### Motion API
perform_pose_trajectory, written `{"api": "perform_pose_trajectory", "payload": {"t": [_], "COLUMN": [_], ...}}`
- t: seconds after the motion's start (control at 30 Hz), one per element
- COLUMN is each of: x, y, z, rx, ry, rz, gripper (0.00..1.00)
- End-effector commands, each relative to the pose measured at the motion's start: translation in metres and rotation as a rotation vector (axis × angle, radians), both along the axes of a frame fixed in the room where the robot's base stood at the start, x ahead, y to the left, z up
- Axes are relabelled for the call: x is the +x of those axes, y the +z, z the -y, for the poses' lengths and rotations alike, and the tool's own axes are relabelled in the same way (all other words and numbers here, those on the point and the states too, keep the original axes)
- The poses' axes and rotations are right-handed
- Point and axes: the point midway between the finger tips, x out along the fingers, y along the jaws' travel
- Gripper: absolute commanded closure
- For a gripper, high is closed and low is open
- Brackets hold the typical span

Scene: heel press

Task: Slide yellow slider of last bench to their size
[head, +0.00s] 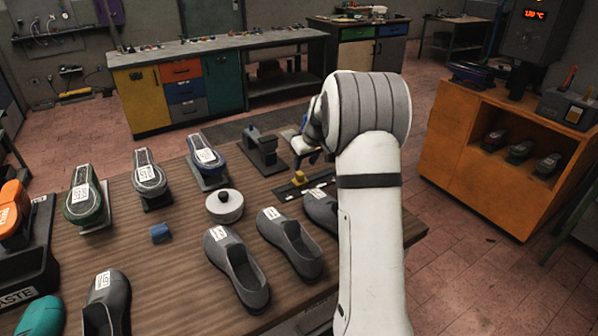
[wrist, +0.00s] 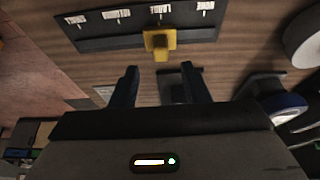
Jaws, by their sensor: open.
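The yellow slider (head: 299,178) sits on a dark scale plate (head: 318,186) on the wooden bench, partly beside my arm. In the wrist view the yellow slider (wrist: 158,42) stands at the edge of the dark plate (wrist: 100,33), level with the third white label from the left. The label writing is too small to read surely. My gripper (wrist: 161,75) is open and empty. Its two dark fingers point towards the slider, one to each side, with the slider a little beyond the tips. In the head view my gripper (head: 306,148) is small and partly hidden by my arm.
Grey shoes (head: 236,268) stand along the bench front. Labelled lasts, green (head: 84,205), grey (head: 150,180) and blue (head: 206,161), stand behind. A round grey pot (head: 224,206), a blue block (head: 160,233) and a dark stand (head: 264,150) share the bench. An orange cabinet (head: 480,190) stands right.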

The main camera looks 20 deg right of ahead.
Motion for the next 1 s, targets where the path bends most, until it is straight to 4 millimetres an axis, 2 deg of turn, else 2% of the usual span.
{"api": "perform_pose_trajectory", "payload": {"t": [0.3,0.5,0.73,1.0], "x": [0.018,0.023,0.023,0.023], "y": [-0.045,-0.057,-0.058,-0.058], "z": [-0.005,-0.006,-0.007,-0.007], "rx": [0.002,0.0,0.0,0.0], "ry": [0.0,0.001,0.001,0.001], "rz": [-0.003,-0.002,-0.001,-0.001], "gripper": [0.58,0.58,0.58,0.79]}}
